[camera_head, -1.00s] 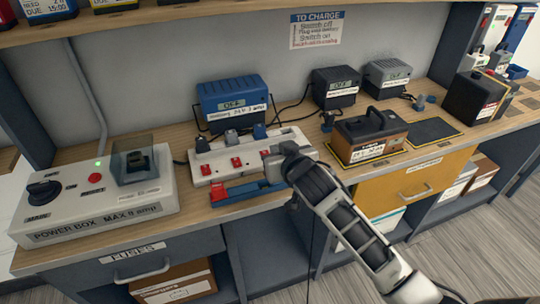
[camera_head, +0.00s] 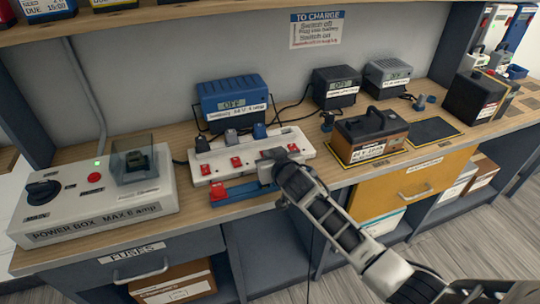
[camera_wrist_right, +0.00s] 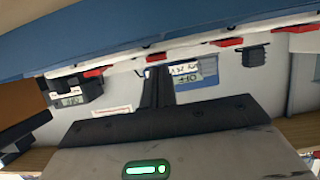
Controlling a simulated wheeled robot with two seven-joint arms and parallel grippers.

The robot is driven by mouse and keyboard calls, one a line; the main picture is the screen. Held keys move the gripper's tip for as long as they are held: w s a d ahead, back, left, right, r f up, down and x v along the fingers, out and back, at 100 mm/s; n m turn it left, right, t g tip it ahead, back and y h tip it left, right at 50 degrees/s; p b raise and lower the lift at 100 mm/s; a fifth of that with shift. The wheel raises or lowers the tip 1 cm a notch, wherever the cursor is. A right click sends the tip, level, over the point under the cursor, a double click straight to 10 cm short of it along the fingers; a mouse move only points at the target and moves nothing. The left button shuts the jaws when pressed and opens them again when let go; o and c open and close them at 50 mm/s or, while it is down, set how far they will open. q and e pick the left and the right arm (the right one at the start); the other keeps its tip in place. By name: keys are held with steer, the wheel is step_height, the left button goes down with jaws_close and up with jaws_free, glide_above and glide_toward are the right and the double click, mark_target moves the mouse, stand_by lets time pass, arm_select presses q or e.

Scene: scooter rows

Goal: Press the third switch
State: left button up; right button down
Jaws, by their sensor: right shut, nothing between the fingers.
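The white power strip (camera_head: 218,181) lies on the bench with a row of red switches. The first switch (camera_head: 206,168) and second switch (camera_head: 236,162) show clearly at left, and the fourth switch (camera_head: 293,148) at right. The third is mostly hidden behind my right gripper (camera_head: 266,168), which is shut and empty at the strip's front side. The upside-down right wrist view shows the third switch (camera_wrist_right: 155,57) close to the fingertips (camera_wrist_right: 156,72). I cannot tell whether they touch. My left gripper is not in view.
A blue bar (camera_head: 242,190) with a red end lies in front of the strip. Plugs (camera_head: 231,137) stand along its back. A blue charger (camera_head: 232,97), a power box (camera_head: 95,205) and a brown battery (camera_head: 371,137) stand around it.

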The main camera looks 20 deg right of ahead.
steer(key=f+b, duration=0.2)
steer(key=b, duration=0.1)
steer(key=shift+s+a+t, duration=0.1)
steer(key=shift+t, duration=0.3)
steer(key=shift+r+b, duration=0.3)
steer(key=shift+b, duration=0.1)
steer(key=shift+r+p, duration=0.6)
steer(key=shift+p, duration=0.15)
steer(key=r+p, duration=0.4)
steer(key=shift+s+r, duration=0.25)
steer(key=shift+s, duration=0.1)
steer(key=shift+s+f+b, duration=0.25)
steer(key=shift+s+f, duration=0.05)
steer(key=shift+s, duration=0.35)
steer(key=shift+s+f+b, duration=0.2)
steer(key=shift+s+f, duration=0.05)
steer(key=shift+s, duration=0.35)
steer(key=v, duration=0.4)
steer(key=f+v, duration=0.1)
steer(key=v, duration=0.1)
steer(key=shift+s, duration=0.2)
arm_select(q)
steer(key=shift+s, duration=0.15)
arm_select(e)
steer(key=shift+s+r, duration=0.15)
steer(key=shift+s, duration=0.45)
